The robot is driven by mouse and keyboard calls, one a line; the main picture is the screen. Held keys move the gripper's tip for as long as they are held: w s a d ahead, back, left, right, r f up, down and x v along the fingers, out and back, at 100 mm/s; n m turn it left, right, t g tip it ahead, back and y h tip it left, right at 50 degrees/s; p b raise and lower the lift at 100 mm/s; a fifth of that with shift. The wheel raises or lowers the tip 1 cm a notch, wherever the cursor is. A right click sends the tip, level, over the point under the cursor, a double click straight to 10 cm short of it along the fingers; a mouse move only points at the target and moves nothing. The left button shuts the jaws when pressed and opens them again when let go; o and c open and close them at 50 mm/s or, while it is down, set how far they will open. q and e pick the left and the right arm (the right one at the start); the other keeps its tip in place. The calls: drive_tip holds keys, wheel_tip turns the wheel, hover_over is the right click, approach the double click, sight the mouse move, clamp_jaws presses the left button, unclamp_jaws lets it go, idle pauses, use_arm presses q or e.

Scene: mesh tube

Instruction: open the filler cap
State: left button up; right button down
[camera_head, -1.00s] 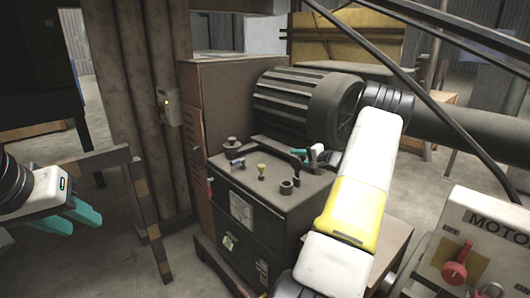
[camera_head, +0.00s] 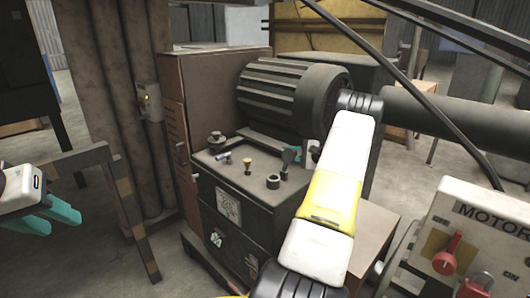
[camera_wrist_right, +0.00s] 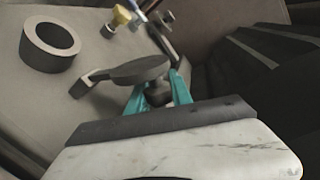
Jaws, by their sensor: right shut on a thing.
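The filler neck is probably the dark open ring (camera_head: 273,182) on top of the dark cabinet (camera_head: 240,207). It is wide and open in the right wrist view (camera_wrist_right: 50,42). A dark round cap (camera_wrist_right: 140,70) with a short arm beside it is in front of the teal fingers in the wrist view. My right gripper (camera_wrist_right: 158,93) is shut on the cap's dark stem. In the head view my right gripper (camera_head: 296,150) is behind and right of the ring, and the cap (camera_head: 290,157) looks tilted up. My left gripper (camera_head: 50,218) is open and empty, far left.
A brass fitting (camera_head: 248,166), a small blue-tipped part (camera_head: 223,156) and a round knob (camera_head: 216,138) stand on the cabinet top. A ribbed motor (camera_head: 285,95) is behind. A motor control box (camera_head: 475,240) stands at right, a striped barrier (camera_head: 128,205) at left.

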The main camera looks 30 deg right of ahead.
idle(0.3)
drive_tip(key=c, duration=1.1)
unclamp_jaws()
drive_tip(key=shift+c, duration=0.2)
drive_tip(key=v, duration=0.7)
drive_tip(key=shift+s+d, duration=0.15)
drive_tip(key=shift+s, duration=0.2)
